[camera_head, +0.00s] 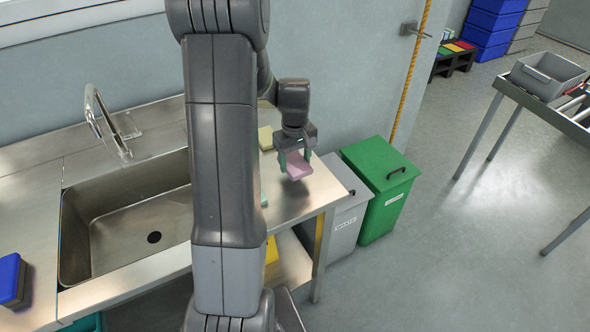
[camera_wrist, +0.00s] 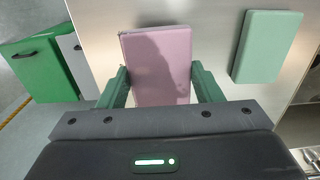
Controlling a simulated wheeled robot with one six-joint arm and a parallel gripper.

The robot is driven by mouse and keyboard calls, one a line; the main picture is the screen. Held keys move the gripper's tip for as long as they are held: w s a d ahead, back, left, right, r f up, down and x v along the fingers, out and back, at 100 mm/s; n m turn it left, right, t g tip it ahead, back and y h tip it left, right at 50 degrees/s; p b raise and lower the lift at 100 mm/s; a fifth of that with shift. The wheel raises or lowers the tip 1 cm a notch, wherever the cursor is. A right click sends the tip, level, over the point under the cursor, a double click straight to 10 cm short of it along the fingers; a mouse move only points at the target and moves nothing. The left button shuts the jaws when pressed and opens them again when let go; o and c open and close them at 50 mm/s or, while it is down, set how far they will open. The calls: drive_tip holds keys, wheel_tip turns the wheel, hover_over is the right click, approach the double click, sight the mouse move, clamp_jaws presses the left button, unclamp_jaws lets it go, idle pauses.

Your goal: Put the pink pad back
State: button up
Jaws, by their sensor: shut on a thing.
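The pink pad (camera_head: 296,166) is a flat rectangular block held in my gripper (camera_head: 296,163) over the right end of the steel counter (camera_head: 308,196). In the wrist view the pink pad (camera_wrist: 157,62) lies between the two green fingers of my gripper (camera_wrist: 160,85), which are shut on its sides. Whether the pad touches the counter or hangs just above it, I cannot tell. A green pad (camera_wrist: 266,46) lies on the steel to the right of it in the wrist view. A yellow pad (camera_head: 265,138) lies on the counter behind my gripper.
A steel sink (camera_head: 125,215) with a faucet is on the left. A blue-topped block (camera_head: 10,278) lies at the far left. A grey waste bin (camera_head: 345,222) and a green bin (camera_head: 385,205) stand right of the counter. My arm hides the counter's middle.

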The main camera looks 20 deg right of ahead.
sight(295, 163)
drive_tip(key=shift+f, duration=2)
drive_tip(key=shift+f, duration=0.1)
drive_tip(key=o, duration=0.9)
drive_tip(key=shift+o, duration=0.2)
wheel_tip(295, 163, up, 12)
drive_tip(key=shift+r+b, duration=0.1)
drive_tip(key=shift+b, duration=0.2)
